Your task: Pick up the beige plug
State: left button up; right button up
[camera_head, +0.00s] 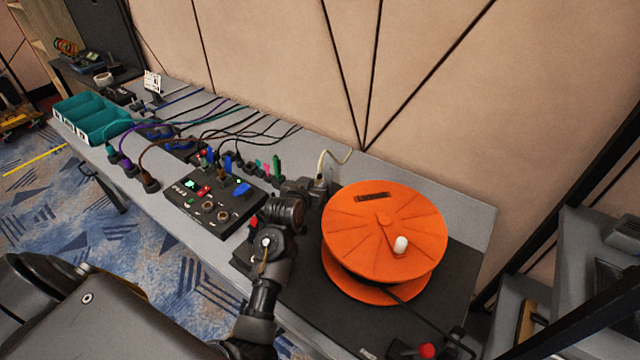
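The beige plug (320,177) is a small pale piece at the end of a beige cable (336,156), at the back of the table just left of the orange reel. My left gripper (309,187) is at the plug, with its dark fingers close around or beside it. The fingers are small and dark against the table, so I cannot tell how far apart they are or whether they grip the plug. My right gripper is not in view.
The large orange cable reel (385,230) stands close right of my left gripper. A black control box (215,204) with coloured switches is to the left. Several plugs and dark cables (215,115) lie behind it. Teal bins (95,115) stand at the far left.

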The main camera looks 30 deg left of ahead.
aim_at(319, 176)
pick_arm(q)
jog(key=shift+w+f, duration=0.15)
jog(key=shift+w, duration=0.3)
jog(key=shift+w+a, duration=0.1)
jog(key=shift+w, duration=0.15)
jog(key=p+x, duration=0.1)
jog(key=x, duration=0.3)
jog(key=shift+w+a+f, duration=0.1)
jog(key=shift+w+f, duration=0.1)
jog(key=shift+f, duration=0.1)
jog(key=c, duration=0.6)
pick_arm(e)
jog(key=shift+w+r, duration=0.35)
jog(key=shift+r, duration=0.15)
pick_arm(q)
jog(key=shift+r, duration=0.1)
jog(key=shift+c, duration=0.2)
jog(key=shift+r+b, duration=0.3)
jog(key=shift+r, duration=0.3)
jog(key=s+r, duration=1.1)
jog(key=s, duration=0.3)
jog(key=shift+r+b, duration=0.3)
jog(key=shift+b, duration=0.05)
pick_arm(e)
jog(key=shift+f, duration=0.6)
